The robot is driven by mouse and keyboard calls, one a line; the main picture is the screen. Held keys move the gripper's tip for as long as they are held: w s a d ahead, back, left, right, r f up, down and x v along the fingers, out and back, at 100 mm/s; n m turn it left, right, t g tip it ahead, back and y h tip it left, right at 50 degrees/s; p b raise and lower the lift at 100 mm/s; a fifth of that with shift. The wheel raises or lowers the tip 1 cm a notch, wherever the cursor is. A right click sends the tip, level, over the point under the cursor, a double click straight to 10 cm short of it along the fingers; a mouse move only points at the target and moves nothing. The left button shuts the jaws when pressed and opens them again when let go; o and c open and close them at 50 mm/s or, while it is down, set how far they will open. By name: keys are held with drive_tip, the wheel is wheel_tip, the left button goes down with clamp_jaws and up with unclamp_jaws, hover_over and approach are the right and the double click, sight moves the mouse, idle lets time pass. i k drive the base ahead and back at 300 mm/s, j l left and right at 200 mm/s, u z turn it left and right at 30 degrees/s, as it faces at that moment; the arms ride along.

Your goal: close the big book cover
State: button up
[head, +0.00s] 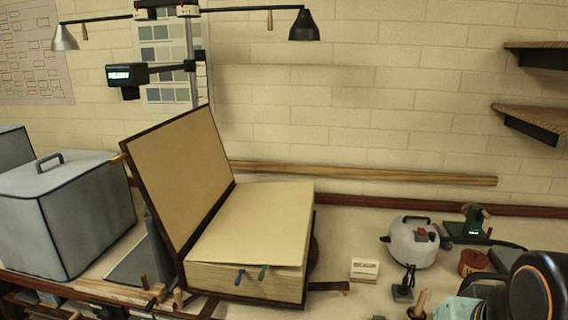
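The big book lies on the table in the head view, a thick block of cream pages (252,232) with two small ribbons, one blue and one green, at its front edge. Its cover (180,175) stands raised on the left side, tilted back a little past upright, with its tan inner face and dark border showing. A dark strap sticks out from the book's right side. My gripper cannot be made out. A dark rounded part with an orange ring at the lower right corner looks like part of my arm, well to the right of the book.
A grey covered box with a handle (66,218) stands left of the cover. A lamp stand (190,60) rises behind it. A white steamer-like device (413,243), a small white card block (364,270) and small tools stand to the right. Bare table lies behind the book's right side.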

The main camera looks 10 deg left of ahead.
sight(179, 165)
drive_tip(key=j, duration=0.5)
drive_tip(key=k+j+z, duration=0.1)
drive_tip(key=j, duration=0.95)
drive_tip(key=k+j+z, duration=0.1)
drive_tip(key=j, duration=0.4)
drive_tip(key=k+j+z, duration=0.1)
drive_tip(key=j, duration=0.4)
drive_tip(key=k+j, duration=0.1)
drive_tip(key=j, duration=0.45)
drive_tip(key=k+j, duration=0.1)
drive_tip(key=j, duration=0.85)
drive_tip(key=k+j, duration=0.15)
drive_tip(key=j, duration=0.35)
drive_tip(key=k+j+u, duration=0.2)
drive_tip(key=i+l+z, duration=0.25)
drive_tip(key=k+j, duration=0.05)
drive_tip(key=j, duration=0.05)
